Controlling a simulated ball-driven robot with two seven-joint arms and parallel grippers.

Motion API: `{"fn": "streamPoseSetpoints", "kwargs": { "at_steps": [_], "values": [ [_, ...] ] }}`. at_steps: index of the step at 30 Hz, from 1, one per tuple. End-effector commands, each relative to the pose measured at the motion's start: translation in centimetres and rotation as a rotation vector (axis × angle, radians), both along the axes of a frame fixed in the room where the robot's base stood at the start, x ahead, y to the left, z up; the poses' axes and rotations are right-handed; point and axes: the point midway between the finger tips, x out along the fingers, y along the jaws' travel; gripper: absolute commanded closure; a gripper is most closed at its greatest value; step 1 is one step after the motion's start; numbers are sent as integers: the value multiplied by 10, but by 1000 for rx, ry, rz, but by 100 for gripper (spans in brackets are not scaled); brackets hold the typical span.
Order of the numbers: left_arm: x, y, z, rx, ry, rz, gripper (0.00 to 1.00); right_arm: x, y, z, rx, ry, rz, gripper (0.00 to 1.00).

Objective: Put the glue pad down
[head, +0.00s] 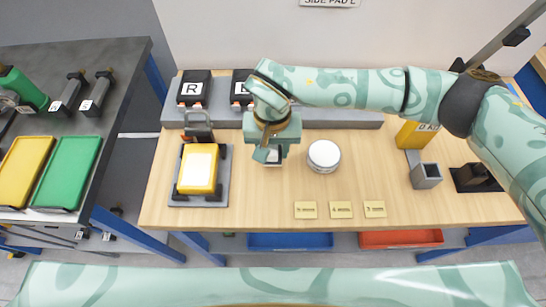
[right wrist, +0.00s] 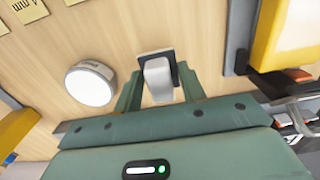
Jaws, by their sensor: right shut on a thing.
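My right gripper (head: 270,157) is over the middle of the wooden table and shut on the glue pad (head: 275,158). In the right wrist view the fingers (right wrist: 159,80) sit on both sides of the pad's pale grip (right wrist: 158,77), with its dark base (right wrist: 156,54) beyond. The gripper hides part of the pad in the head view. The pad is low over bare wood; I cannot tell whether it touches. My left gripper is not in view.
A round white-topped tin (head: 324,155) stands just right of the gripper. A yellow block with a white top (head: 198,170) sits in a grey fixture to the left. Several yellow labels (head: 341,210) lie near the front edge. A grey cup (head: 426,176) stands farther right.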

Motion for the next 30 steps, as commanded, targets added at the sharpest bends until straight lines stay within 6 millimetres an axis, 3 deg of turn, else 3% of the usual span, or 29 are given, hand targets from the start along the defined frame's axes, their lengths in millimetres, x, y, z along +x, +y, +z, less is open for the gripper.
{"fn": "streamPoseSetpoints", "kwargs": {
  "at_steps": [7,20,21,23,30],
  "values": [
    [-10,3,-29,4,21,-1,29,7,-1,-38,2,5,-1,78],
    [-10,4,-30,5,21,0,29,8,-1,-42,0,-2,1,78],
    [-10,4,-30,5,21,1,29,8,-1,-42,0,-2,0,54],
    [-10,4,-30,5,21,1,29,8,-1,-41,0,-1,0,38],
    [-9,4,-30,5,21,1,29,8,-1,-41,0,-1,0,38]
  ]
}}
